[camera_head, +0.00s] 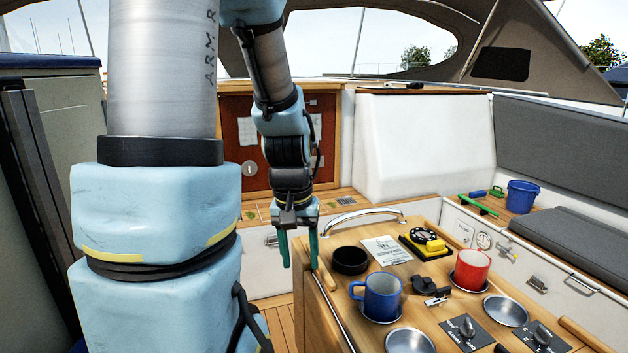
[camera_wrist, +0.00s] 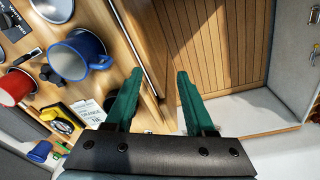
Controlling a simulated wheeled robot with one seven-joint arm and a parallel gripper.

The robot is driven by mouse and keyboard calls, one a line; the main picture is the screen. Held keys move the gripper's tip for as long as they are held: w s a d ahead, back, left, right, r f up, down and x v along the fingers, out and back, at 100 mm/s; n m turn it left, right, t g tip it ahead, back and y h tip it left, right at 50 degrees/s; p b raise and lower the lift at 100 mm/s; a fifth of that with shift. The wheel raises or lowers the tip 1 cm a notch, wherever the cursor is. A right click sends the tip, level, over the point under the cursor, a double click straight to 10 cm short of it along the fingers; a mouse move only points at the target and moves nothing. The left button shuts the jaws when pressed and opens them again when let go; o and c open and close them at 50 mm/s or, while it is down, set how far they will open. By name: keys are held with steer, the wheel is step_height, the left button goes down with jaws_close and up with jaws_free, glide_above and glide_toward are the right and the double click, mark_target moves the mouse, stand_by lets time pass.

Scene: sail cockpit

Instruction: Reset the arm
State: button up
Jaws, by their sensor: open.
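My gripper (camera_head: 299,250) hangs pointing down at the left edge of the wooden cockpit table, with its two green fingers apart and nothing between them. In the wrist view my gripper (camera_wrist: 155,100) also shows open and empty. One finger overlaps the table's edge in that view and the other lies over the slatted floor (camera_wrist: 215,45). My arm comes down from the top of the head view, and its large links cover much of the left side.
The table (camera_head: 330,265) carries a blue mug (camera_head: 382,294), a red mug (camera_head: 470,269), a black bowl (camera_head: 350,261), a paper card (camera_head: 386,250), a yellow-black device (camera_head: 427,244) and metal saucers. A metal handrail (camera_head: 365,214) rises at its far edge. A blue bucket (camera_head: 522,196) stands on the right bench.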

steer(key=a+r+t, duration=0.2)
steer(key=a, duration=0.2)
step_height(320, 180, down, 11)
steer(key=s+g+b, duration=0.1)
steer(key=b, duration=0.9)
steer(key=shift+s+f, duration=0.15)
steer(key=shift+s, duration=0.25)
